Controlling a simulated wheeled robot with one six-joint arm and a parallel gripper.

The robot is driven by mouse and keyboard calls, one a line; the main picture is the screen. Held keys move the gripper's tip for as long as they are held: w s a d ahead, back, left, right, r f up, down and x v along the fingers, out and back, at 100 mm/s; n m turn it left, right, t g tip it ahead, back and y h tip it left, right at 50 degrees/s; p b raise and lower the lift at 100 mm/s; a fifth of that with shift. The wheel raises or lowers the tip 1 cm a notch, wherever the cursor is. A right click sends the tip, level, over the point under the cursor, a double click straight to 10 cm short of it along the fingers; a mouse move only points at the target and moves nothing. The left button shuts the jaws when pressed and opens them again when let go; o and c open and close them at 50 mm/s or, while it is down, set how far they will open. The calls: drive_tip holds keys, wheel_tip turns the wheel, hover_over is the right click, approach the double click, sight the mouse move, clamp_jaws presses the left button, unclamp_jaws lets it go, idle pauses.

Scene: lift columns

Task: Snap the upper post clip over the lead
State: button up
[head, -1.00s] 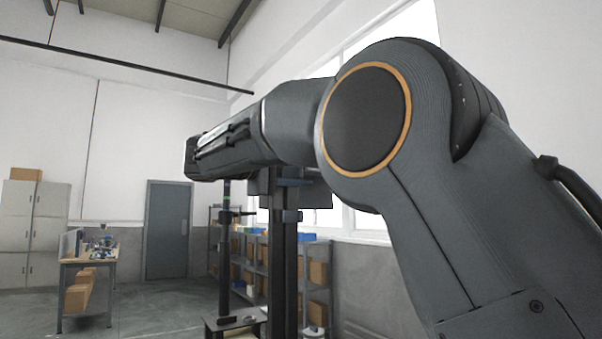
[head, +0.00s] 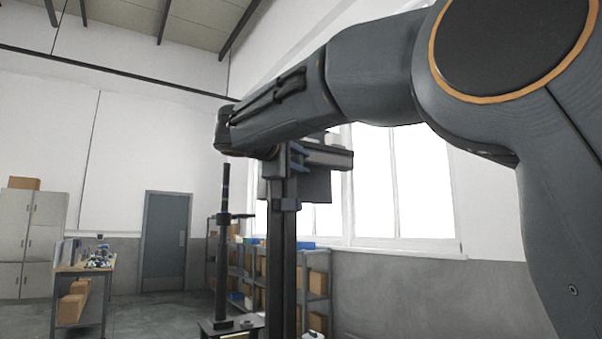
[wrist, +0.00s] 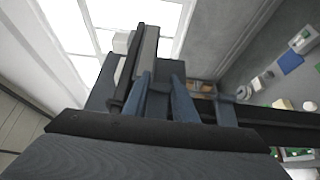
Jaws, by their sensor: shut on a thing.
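The dark upright post (head: 283,260) stands in mid-picture in the head view. A blue-grey bracket (head: 285,204) is on it below the top. In the wrist view my gripper (wrist: 161,80), with two blue-grey fingers, is closed at the post top, apparently on the upper post clip, whose outline is mostly hidden between the fingers. A grey bar with a black strip (wrist: 148,45) sticks out beyond the fingertips; it also shows at the post top in the head view (head: 330,156). I cannot make out the lead for certain.
A dark panel (head: 310,188) sits behind the post top. A thinner black pole (head: 224,240) stands to the left. Shelves with boxes (head: 318,285), a workbench (head: 82,270) and a grey door (head: 165,243) are farther back. Floor between bench and pole looks clear.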

idle(0.3)
drive_tip(key=o, duration=1)
drive_tip(key=shift+o, duration=0.2)
drive_tip(key=b+v, duration=0.2)
drive_tip(key=v, duration=0.5)
drive_tip(key=shift+s, duration=0.35)
drive_tip(key=shift+a, duration=0.15)
